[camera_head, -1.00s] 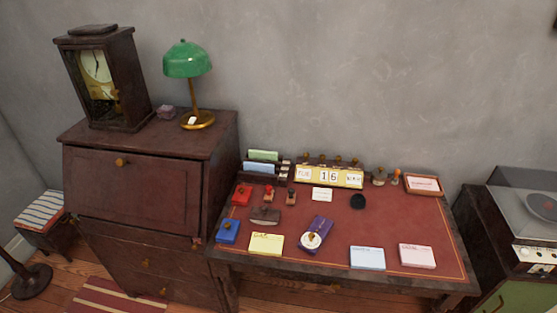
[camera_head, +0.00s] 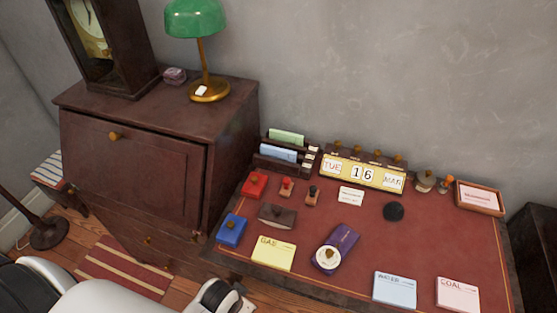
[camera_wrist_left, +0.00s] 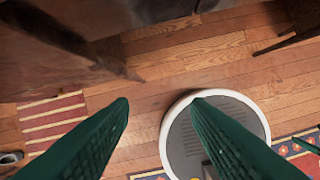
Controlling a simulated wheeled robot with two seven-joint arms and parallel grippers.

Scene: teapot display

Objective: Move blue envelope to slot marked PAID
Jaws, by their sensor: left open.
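A letter rack (camera_head: 268,163) stands at the back left of the red-topped desk (camera_head: 430,240). A blue envelope (camera_head: 278,152) stands in it, in front of a green one (camera_head: 286,138). Small white labels (camera_head: 308,158) sit at the rack's right end; their words are too small to read, so I cannot tell which slot is PAID. A light blue WATER paper (camera_head: 395,290) lies flat at the desk's front. My left gripper's fingers (camera_wrist_left: 160,102) are apart and empty over the floor. My left arm enters the head view at the bottom left, away from the rack. My right gripper is not in view.
Stamps (camera_head: 287,187), a red pad (camera_head: 255,184), a blue pad (camera_head: 231,231) and a rocker blotter (camera_head: 277,216) stand before the rack. A calendar (camera_head: 363,174) is right of it. A dark bureau (camera_head: 150,160) with a green lamp (camera_head: 197,20) rises at left.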

